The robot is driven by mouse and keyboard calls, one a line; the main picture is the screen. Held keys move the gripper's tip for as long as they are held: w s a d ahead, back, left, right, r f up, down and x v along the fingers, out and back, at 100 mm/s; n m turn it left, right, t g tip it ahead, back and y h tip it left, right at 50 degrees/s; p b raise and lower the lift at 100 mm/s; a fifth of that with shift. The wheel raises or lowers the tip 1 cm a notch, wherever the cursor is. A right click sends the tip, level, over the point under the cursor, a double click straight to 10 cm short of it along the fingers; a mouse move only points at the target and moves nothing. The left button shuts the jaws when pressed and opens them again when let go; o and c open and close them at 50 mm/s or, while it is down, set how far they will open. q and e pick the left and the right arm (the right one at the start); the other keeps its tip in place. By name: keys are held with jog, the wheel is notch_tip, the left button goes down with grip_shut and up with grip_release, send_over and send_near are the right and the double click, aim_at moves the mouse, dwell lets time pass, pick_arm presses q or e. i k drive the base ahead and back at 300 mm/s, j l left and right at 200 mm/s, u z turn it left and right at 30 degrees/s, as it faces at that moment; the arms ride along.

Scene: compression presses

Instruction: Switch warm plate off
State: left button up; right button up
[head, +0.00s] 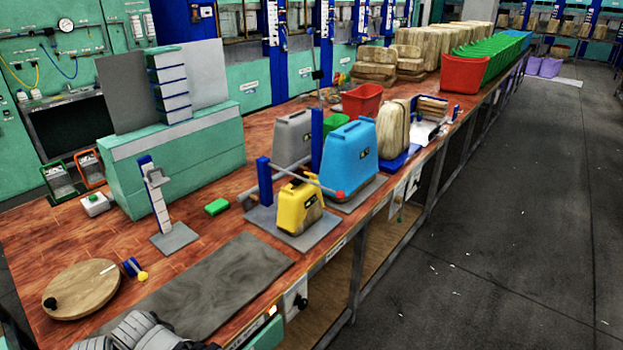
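A flat grey plate (205,288), which looks like the warm plate, lies on the wooden table near its front edge. A white panel with a dark knob (297,299) is on the table's front face, just right of the plate. The knob's setting is too small to read. Neither of my grippers can be made out. A dark grey ribbed shape (145,332) is cut off by the bottom edge beside the plate, and I cannot tell what it is.
A yellow container (299,206) and a blue container (350,150) stand behind the plate; a rod with a red ball (340,195) reaches over the yellow one. A round wooden board (82,290) lies left.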

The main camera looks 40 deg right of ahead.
aim_at(302, 305)
jog(key=z, duration=1.45)
